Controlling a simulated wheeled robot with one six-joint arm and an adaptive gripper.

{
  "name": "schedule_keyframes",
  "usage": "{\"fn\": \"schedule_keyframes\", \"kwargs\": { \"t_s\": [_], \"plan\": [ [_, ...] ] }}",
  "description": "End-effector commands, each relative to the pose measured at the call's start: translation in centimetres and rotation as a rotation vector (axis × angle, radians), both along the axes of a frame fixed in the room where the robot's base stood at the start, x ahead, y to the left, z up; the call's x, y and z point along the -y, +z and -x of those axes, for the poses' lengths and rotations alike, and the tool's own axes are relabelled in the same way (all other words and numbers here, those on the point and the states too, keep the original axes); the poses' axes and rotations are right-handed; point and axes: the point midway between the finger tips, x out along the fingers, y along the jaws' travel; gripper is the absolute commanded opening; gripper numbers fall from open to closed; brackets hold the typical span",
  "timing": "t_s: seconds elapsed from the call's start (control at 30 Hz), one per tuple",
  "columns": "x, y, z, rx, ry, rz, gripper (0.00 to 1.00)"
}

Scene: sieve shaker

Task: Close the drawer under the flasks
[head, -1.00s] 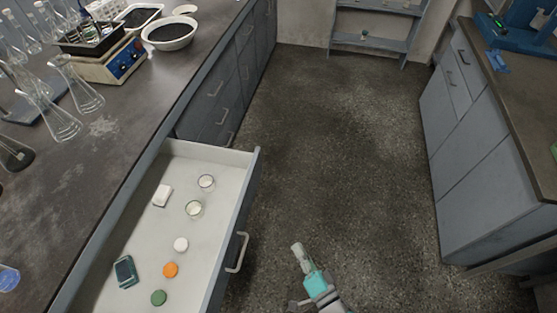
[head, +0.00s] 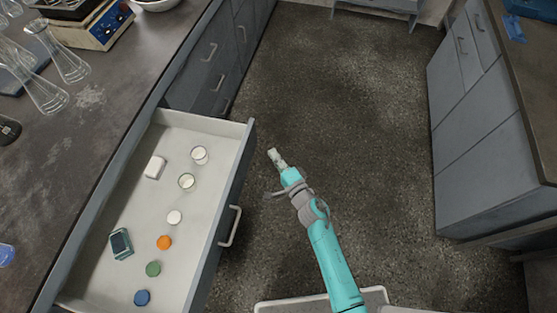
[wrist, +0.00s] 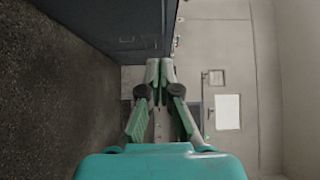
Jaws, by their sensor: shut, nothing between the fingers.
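The drawer (head: 174,134) under the bench with the flasks (head: 38,88) stands pulled far out. Its front carries a grey bar handle (head: 233,228). My gripper (head: 273,155) is over the floor to the right of the drawer front, apart from it and further back than the handle. In the wrist view my gripper (wrist: 160,66) has its fingertips together with nothing between them. The drawer handle does not show clearly in the wrist view.
The drawer holds glass dishes (head: 186,181), a white box (head: 155,166), a dark green device (head: 121,243) and several coloured caps (head: 164,242). The aisle floor (head: 350,120) is free. Another cabinet (head: 490,160) stands to the right.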

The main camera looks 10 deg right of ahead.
Motion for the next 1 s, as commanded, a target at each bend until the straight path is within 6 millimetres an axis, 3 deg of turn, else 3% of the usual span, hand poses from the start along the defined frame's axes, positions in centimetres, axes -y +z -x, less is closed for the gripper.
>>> {"fn": "schedule_keyframes", "kwargs": {
  "t_s": [0.3,0.6,1.0],
  "plan": [
    [-2.6,0.1,-5.2,0.001,0.001,0.000,0.00],
    [-5.6,0.0,-6.0,0.001,0.001,0.000,0.00],
    [-6.0,0.0,-6.2,0.000,0.000,0.001,0.00]
  ]
}}
